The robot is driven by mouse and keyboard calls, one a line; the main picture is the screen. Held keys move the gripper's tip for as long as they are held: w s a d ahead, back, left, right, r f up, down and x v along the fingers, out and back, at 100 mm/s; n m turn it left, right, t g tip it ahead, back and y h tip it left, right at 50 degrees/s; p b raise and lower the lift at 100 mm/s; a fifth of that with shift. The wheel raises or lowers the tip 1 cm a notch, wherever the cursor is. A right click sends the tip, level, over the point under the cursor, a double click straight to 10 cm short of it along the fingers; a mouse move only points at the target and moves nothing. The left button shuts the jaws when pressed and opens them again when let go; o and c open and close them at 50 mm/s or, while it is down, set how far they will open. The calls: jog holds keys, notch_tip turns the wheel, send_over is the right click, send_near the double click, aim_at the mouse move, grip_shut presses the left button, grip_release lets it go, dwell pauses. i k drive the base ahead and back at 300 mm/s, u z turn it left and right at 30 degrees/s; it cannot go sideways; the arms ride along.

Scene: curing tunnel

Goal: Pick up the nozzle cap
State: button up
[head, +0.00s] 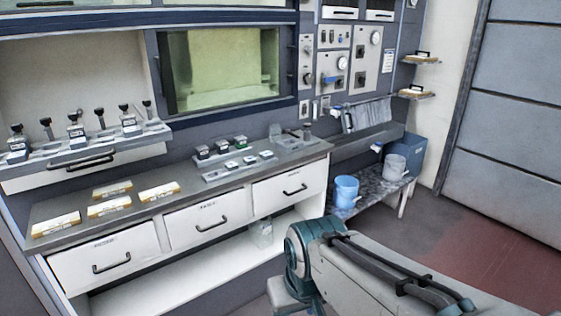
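I cannot pick out the nozzle cap for certain at this size. Small dark pieces (240,142) stand in a row at the back of the grey bench (300,152). More small dark pieces with pale tops lie on a flat grey tray (212,179) in front of them. A small dark upright piece (307,133) stands near the bench's right end, beside a clear box-like object (285,135). My arm reaches in from the lower right, in front of the bench and apart from it. My gripper is not visible.
Several yellowish blocks (110,207) lie on the bench's left part. A raised shelf (90,152) holds labelled bottles and dark-topped tools. Drawers (209,222) with black handles are shut. A blue bucket (345,191) and a grey bucket (395,167) stand on a low rack. Floor at right is clear.

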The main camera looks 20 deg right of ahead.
aim_at(75, 144)
jog(key=z, duration=1.05)
jog(key=i, duration=0.7)
jog(key=u, duration=0.8)
jog(key=i, duration=0.4)
jog(key=u, duration=0.35)
